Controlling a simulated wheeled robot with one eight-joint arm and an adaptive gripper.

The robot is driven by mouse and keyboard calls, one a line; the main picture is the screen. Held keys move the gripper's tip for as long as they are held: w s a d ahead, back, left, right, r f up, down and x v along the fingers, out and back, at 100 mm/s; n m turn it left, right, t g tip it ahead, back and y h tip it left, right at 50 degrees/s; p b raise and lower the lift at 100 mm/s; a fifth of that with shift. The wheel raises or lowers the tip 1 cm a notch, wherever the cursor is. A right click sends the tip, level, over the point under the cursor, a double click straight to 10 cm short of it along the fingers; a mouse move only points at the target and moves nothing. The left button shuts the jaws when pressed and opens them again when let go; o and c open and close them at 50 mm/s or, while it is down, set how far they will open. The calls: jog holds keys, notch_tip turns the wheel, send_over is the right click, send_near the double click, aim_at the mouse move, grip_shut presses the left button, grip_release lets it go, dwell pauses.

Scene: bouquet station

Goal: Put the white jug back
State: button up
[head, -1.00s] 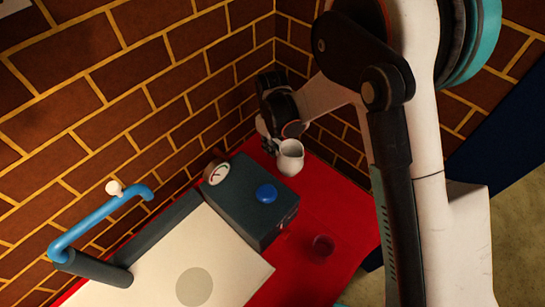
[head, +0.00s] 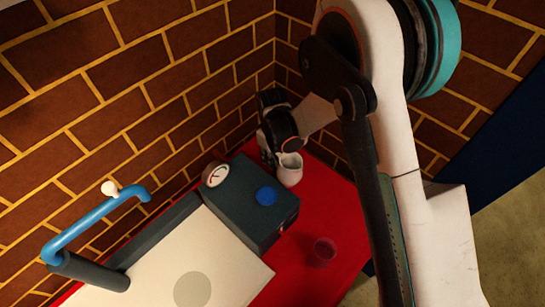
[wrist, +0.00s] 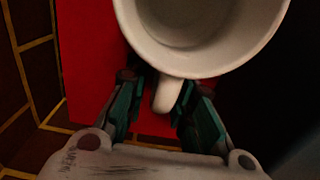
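The white jug (head: 289,171) stands upright, as far as I can tell, on the red tabletop (head: 331,213), close to the wall corner. In the wrist view the jug (wrist: 203,62) fills the top, its mouth open and empty-looking, its handle pointing down at me. My gripper (wrist: 162,92) has one finger on each side of the handle. A gap shows on the left side; the right finger is very close to the handle. The gripper looks open around it. In the head view my gripper (head: 270,150) is mostly hidden behind the jug and wrist.
A purple translucent cup (head: 323,251) stands nearer the front. A pale panel (head: 190,260) and blue bent pipe (head: 90,222) lie left. Brick walls close the back.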

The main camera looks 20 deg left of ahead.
jog(key=shift+r, duration=0.1)
notch_tip(320, 180, up, 12)
jog(key=p, duration=0.3)
jog(key=shift+r+p, duration=0.1)
jog(key=shift+p, duration=0.25)
